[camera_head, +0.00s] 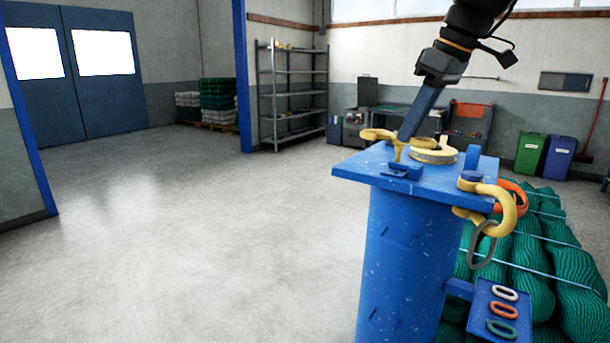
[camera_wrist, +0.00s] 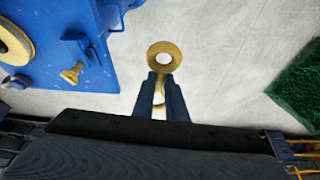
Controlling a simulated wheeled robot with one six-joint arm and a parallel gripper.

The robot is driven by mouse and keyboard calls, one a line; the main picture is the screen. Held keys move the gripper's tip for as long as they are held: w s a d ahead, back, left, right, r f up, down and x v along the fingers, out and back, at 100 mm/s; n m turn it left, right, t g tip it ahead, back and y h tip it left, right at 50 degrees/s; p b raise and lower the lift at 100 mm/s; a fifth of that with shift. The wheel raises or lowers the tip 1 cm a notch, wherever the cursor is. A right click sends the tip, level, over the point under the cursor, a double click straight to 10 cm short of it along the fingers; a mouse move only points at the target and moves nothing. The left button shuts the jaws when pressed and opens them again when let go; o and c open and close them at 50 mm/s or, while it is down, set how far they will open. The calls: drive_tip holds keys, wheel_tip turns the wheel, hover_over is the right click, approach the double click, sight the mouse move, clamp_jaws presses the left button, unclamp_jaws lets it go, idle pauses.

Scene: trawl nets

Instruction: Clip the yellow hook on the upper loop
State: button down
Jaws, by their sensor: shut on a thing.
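My gripper (camera_head: 403,136) is shut on a yellow hook (camera_head: 376,135), held above the left part of the blue stand's top. In the wrist view the hook's round eye (camera_wrist: 165,50) sticks out beyond the fingertips (camera_wrist: 164,80), and part of its body shows between the fingers. At the right edge of the stand, a thick yellow curved piece (camera_head: 497,192) hangs beside an orange loop (camera_head: 519,198). A dark grey loop (camera_head: 480,246) hangs lower. I cannot tell for certain which is the upper loop.
The blue stand (camera_head: 350,169) carries a yellow disc (camera_head: 433,156) and a small blue block (camera_head: 401,171). A small blue tray (camera_head: 479,318) with white, red and green rings sits low at right. Green net bundles (camera_head: 575,290) lie behind. The floor at left is clear.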

drive_tip(key=w+d+f+m+h, duration=0.1)
drive_tip(key=w+f+m, duration=0.15)
drive_tip(key=f, duration=0.45)
drive_tip(key=w+d+f+m+t+h, duration=0.1)
drive_tip(key=f+m, duration=0.2)
drive_tip(key=f, duration=0.4)
drive_tip(key=w+d+f+m+h, duration=0.1)
drive_tip(key=d+f+m, duration=0.15)
drive_tip(key=f, duration=0.45)
drive_tip(key=a+f+m+h+b, duration=0.1)
drive_tip(key=a+f+m, duration=0.1)
drive_tip(key=f, duration=0.6)
drive_tip(key=a+f+m+b, duration=0.2)
drive_tip(key=a+f+m, duration=0.1)
drive_tip(key=f, duration=0.6)
drive_tip(key=shift+w+a+f+h, duration=0.25)
drive_tip(key=shift+a+h, duration=0.15)
drive_tip(key=shift+a, duration=0.1)
